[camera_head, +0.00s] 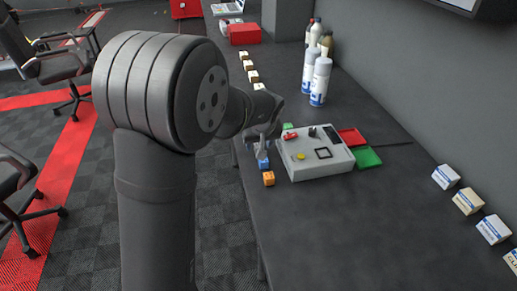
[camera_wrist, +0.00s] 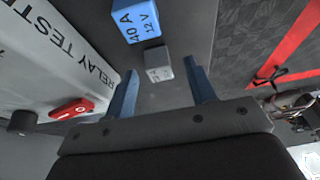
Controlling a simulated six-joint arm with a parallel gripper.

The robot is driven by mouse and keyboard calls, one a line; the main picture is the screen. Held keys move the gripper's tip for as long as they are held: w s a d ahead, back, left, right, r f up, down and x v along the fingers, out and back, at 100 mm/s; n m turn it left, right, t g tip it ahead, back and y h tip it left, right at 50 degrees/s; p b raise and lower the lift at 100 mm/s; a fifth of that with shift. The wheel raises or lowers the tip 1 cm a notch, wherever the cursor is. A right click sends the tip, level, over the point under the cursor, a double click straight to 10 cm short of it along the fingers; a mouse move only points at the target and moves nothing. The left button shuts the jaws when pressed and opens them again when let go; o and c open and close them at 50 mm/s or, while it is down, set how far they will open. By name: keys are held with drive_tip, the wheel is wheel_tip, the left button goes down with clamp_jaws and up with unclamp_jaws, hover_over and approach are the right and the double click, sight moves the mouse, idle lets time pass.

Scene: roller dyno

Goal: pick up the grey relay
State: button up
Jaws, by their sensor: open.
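The grey relay (camera_wrist: 158,62) is a small block on the dark table in the wrist view, just beyond my fingertips and in line with the gap between them. A blue relay marked 40 A 12 V (camera_wrist: 136,20) sits close beside it. My gripper (camera_wrist: 161,68) is open, with one blue finger on each side of the gap and nothing held. In the head view my gripper (camera_head: 262,138) is over the table's left edge, left of the tester. The blue relay (camera_head: 263,163) shows below it there. I cannot make out the grey relay in the head view; my gripper probably hides it.
The white relay tester (camera_head: 322,169) stands right of the relays, its wall close to my gripper. An orange relay (camera_head: 268,179) is in front of the blue one. Spray cans (camera_head: 320,82) stand farther back.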

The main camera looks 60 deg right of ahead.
drive_tip(key=shift+w+d+f, duration=0.15)
drive_tip(key=shift+d+f, duration=0.05)
drive_tip(key=shift+f, duration=0.35)
drive_tip(key=c, duration=1.1)
drive_tip(key=shift+o, duration=0.2)
